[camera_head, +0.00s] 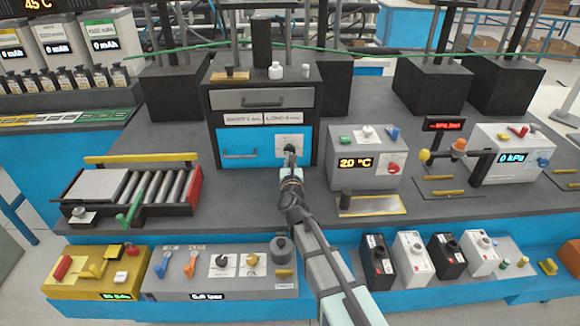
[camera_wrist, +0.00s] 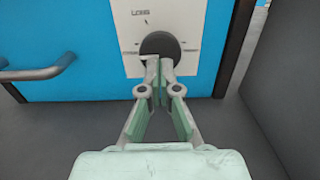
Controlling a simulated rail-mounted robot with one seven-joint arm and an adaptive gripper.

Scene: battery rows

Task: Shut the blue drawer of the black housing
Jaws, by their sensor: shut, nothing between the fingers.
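The black housing (camera_head: 213,105) stands at the back centre of the bench. Its blue drawer (camera_head: 261,158) is the lower front, with a bar handle (camera_head: 240,155) on the left and a white plate with a dark round knob on the right. In the wrist view the blue front (camera_wrist: 60,25) fills the upper left, with the knob (camera_wrist: 160,45) in the middle. My gripper (camera_head: 290,153) is shut and empty, its fingertips (camera_wrist: 160,70) at the lower edge of the knob. I cannot tell if they touch it. How far out the drawer stands is unclear.
A grey upper drawer (camera_head: 262,99) sits above the blue one. A roller conveyor (camera_head: 150,187) stands left, a temperature box (camera_head: 367,155) right. In the wrist view a dark block (camera_wrist: 285,90) stands close at right. Control boxes (camera_head: 222,273) line the front.

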